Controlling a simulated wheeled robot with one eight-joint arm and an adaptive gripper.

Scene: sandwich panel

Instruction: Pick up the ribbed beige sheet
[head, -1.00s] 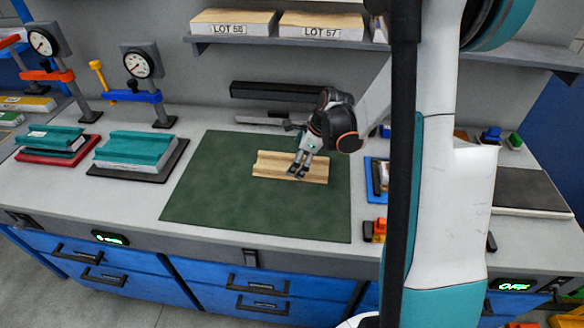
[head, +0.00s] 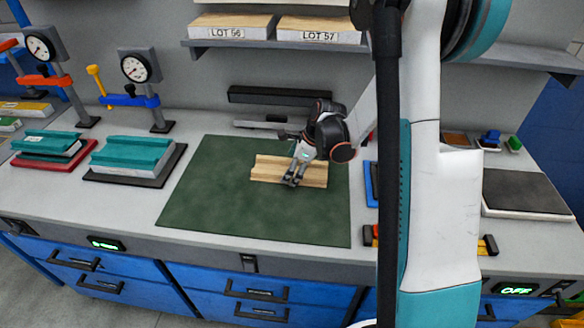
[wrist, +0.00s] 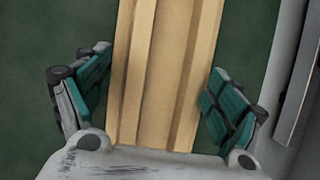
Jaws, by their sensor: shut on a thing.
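The ribbed beige sheet (head: 267,168) lies across the dark green mat (head: 230,220), its ridges running along its length. In the wrist view the sheet (wrist: 165,50) runs between the two fingers. My gripper (head: 291,182) is over the sheet's front middle, its fingers pointing down. It is shut on the sheet, with one teal-padded finger on each side, as the wrist view also shows (wrist: 158,92). The exact contact of the fingertips is hard to see. No clear gap under the sheet shows.
Teal ribbed pieces sit on a black plate (head: 100,180) and a red plate (head: 30,161) at left. Two dial gauges (head: 134,66) stand behind. A shelf (head: 285,47) with labelled LOT boxes overhangs the back. A blue tray (head: 371,185) stands right of the mat.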

